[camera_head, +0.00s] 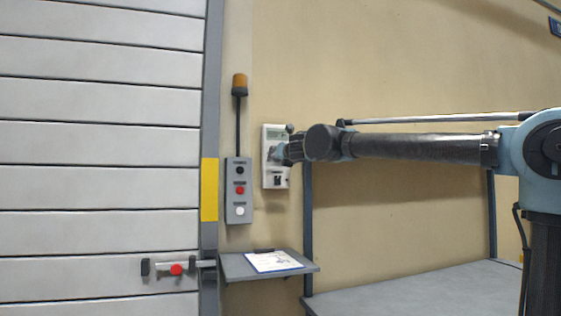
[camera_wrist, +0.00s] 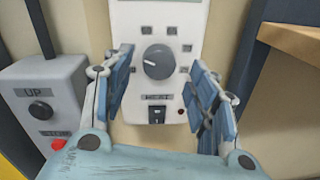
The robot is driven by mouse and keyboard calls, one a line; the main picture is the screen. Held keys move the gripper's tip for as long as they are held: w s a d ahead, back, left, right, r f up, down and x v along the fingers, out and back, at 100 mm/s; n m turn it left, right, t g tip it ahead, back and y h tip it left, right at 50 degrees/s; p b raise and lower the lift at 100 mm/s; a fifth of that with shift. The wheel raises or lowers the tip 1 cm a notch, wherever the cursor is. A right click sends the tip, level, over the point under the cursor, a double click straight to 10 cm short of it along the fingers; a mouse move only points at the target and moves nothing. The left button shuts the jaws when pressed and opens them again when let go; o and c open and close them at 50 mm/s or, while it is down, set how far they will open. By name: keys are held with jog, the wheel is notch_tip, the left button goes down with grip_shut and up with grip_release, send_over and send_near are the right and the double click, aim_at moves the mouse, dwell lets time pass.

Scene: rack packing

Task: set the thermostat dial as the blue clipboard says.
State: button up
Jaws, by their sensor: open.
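The thermostat (camera_head: 276,180) is a white panel on the tan wall, partly hidden by my arm in the head view. In the wrist view its dark round dial (camera_wrist: 158,62) has a pale pointer mark toward the left and small labels around it. A dark switch (camera_wrist: 157,114) sits below the dial. My gripper (camera_wrist: 160,80) is open, with one blue-padded finger on each side of the dial, apart from it. The blue clipboard (camera_head: 273,262) lies on a small grey shelf; its writing is too small to read.
A grey control box (camera_head: 238,190) with black, red and white buttons is left of the thermostat, under an amber beacon (camera_head: 239,84). The shelf (camera_head: 237,268) and a grey table (camera_head: 400,295) are below. A wooden edge (camera_wrist: 290,40) is at right in the wrist view.

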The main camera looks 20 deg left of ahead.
jog(key=shift+x, duration=1.2)
jog(key=c, duration=1.1)
jog(key=shift+o, duration=0.2)
